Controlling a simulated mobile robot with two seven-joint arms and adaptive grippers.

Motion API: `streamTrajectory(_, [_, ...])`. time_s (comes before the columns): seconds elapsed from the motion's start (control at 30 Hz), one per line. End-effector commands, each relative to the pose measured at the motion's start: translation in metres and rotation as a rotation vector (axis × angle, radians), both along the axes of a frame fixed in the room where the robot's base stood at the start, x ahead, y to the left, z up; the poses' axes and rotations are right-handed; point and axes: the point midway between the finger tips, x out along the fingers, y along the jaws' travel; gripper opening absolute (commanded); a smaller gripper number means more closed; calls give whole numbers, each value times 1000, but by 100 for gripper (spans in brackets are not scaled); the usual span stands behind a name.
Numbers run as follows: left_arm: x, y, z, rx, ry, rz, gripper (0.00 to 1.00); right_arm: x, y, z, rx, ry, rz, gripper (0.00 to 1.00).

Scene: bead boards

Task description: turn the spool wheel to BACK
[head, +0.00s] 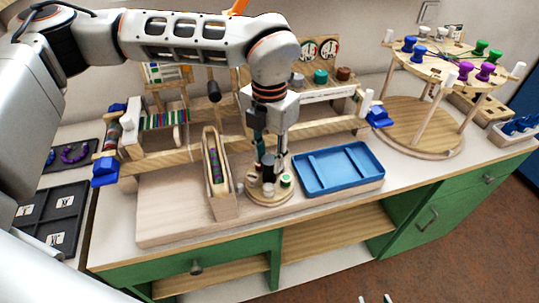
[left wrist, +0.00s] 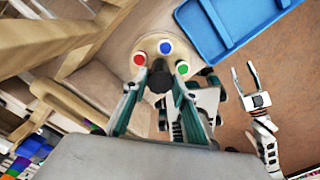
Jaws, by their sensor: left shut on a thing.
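The spool wheel (head: 262,200) is a small round wooden turntable at the front middle of the wooden board. A green-topped spool (head: 286,180) shows at its right side. In the left wrist view the wheel (left wrist: 150,42) carries red (left wrist: 139,59), blue (left wrist: 166,47) and green (left wrist: 183,68) tops around a black knob (left wrist: 158,80). My left gripper (head: 268,167) points down over the wheel, its fingers shut on the knob. No BACK mark is readable. My right gripper (head: 375,299) is empty, with only its tips at the bottom edge; the left wrist view shows it open (left wrist: 247,82).
A blue tray (head: 338,188) lies close to the right of the wheel. A narrow wooden bead trough (head: 222,205) stands close to its left. A wooden beam (head: 325,128) runs behind. A round peg stand (head: 420,140) is at the right.

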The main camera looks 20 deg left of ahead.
Motion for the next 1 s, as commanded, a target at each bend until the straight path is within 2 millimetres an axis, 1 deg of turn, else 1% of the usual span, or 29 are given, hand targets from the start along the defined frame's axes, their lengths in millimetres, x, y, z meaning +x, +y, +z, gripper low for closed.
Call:
streamTrajectory(0.3, [1, 0, 2, -1, -4, 6, 6, -1, 0, -1, -1, 3, 0, 40])
streamTrajectory(0.33, [1, 0, 2, -1, -4, 6, 32, -1, 0, -1, -1, 3, 0, 40])
streamTrajectory(0.37, [1, 0, 2, -1, -4, 6, 40, -1, 0, -1, -1, 3, 0, 40])
streamTrajectory(0.4, [1, 0, 2, -1, -3, 5, 44, -1, 0, -1, -1, 3, 0, 40])
streamTrajectory(0.77, [1, 0, 3, 0, -1, 2, 44, 0, -2, -1, -4, 2, 1, 40])
streamTrajectory(0.87, [1, 0, 11, 0, -1, 3, 44, 0, -1, -1, -4, 1, 1, 40])
streamTrajectory(0.97, [1, 0, 27, -1, -5, 3, 44, 0, -1, -1, -3, 1, 0, 40])
streamTrajectory(1.0, [1, 0, 35, -1, -5, 4, 44, 0, -1, -1, -3, 1, 0, 40])
